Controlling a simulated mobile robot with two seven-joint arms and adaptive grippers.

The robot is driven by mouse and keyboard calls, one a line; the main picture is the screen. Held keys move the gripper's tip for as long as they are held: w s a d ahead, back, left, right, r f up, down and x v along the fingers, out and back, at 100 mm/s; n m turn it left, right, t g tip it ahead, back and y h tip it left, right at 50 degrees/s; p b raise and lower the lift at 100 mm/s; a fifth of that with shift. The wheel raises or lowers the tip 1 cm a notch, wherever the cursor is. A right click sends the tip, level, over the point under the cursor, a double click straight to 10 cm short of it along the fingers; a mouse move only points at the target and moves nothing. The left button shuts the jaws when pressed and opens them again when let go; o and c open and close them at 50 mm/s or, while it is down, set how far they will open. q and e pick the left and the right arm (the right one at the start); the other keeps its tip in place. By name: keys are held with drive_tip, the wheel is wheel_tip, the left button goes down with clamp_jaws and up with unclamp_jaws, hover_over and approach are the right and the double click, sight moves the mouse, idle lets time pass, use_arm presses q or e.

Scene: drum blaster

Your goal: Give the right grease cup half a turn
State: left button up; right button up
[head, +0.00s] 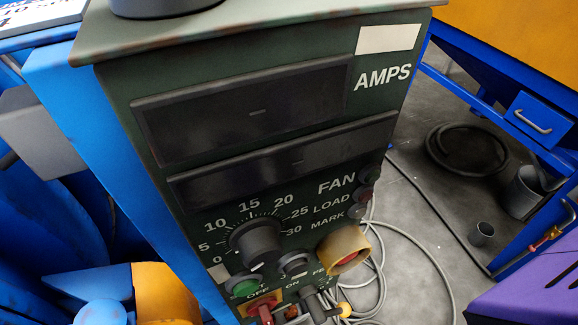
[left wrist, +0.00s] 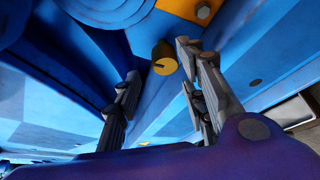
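In the left wrist view a small brass-yellow round cup (left wrist: 164,58) with a dark slotted end stands out from blue machinery. It looks like a grease cup; I cannot tell whether it is the right one. My left gripper (left wrist: 158,64) is open, with one finger on each side of the line to the cup. The cup shows in the gap beyond the fingertips, and I see no contact. No grease cup can be made out for certain in the head view, and neither gripper shows there.
A dark green control panel (head: 240,185) with a dial (head: 255,240), lamps and switches fills the head view's middle. Blue machinery (head: 100,150) stands left of it. At right are a blue drawer (head: 538,118), a coiled black hose (head: 468,150) and pale cable (head: 440,270) on the grey floor.

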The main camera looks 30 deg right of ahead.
use_arm(q)
drive_tip(key=x, duration=0.4)
drive_tip(key=shift+w+f+b, duration=0.1)
drive_tip(key=shift+w+b, duration=0.2)
drive_tip(key=shift+w, duration=0.05)
drive_tip(key=shift+c, duration=0.2)
drive_tip(key=shift+w, duration=0.1)
drive_tip(key=c, duration=0.8)
drive_tip(key=shift+a, duration=0.1)
clamp_jaws()
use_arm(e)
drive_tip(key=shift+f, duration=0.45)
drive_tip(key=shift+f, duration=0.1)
